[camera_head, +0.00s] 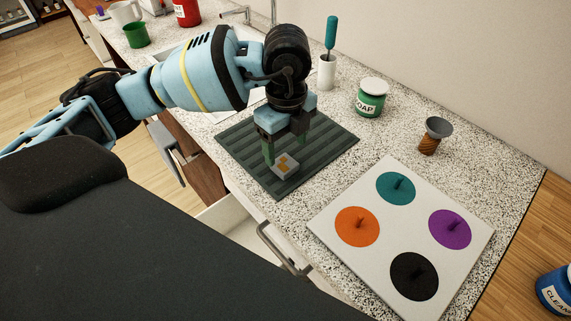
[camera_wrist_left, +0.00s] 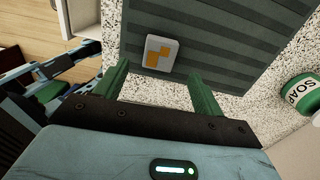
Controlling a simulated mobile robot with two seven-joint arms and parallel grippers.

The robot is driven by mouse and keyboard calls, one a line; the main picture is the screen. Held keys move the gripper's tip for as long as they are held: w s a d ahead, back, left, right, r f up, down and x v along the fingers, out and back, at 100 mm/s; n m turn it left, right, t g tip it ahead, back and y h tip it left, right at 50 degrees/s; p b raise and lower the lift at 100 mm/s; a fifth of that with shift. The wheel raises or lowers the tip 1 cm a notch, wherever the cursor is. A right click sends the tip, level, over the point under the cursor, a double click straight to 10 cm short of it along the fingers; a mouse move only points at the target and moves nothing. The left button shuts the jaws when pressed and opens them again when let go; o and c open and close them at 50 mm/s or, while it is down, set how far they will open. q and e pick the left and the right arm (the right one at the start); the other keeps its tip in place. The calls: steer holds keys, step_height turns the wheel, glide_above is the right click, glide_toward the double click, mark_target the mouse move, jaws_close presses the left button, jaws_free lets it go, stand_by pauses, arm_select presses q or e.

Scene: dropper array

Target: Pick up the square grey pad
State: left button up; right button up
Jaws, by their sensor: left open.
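The square grey pad (camera_head: 285,166) lies on a dark ribbed mat (camera_head: 335,138) on the counter. It is light grey with an orange-yellow pattern on top. My left gripper (camera_head: 282,152) points down over the mat, right by the pad. In the left wrist view the pad (camera_wrist_left: 160,53) shows just beyond the fingertips, between the lines of the two green fingers. The left gripper (camera_wrist_left: 158,76) is open with nothing between its fingers. I cannot tell its exact height above the pad. My right gripper is not in view.
A white board (camera_head: 384,235) with orange, teal, purple and black discs lies to the right. A soap jar (camera_head: 371,98), a brush holder (camera_head: 327,72) and a small funnel-topped cup (camera_head: 435,135) stand behind the mat. An open drawer (camera_head: 240,218) is below the counter's front edge.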

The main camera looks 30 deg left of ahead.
mark_target(284, 163)
arm_select(q)
steer(key=shift+a+f, duration=0.2)
steer(key=shift+f, duration=2.4)
steer(key=shift+c, duration=0.4)
steer(key=c, duration=1)
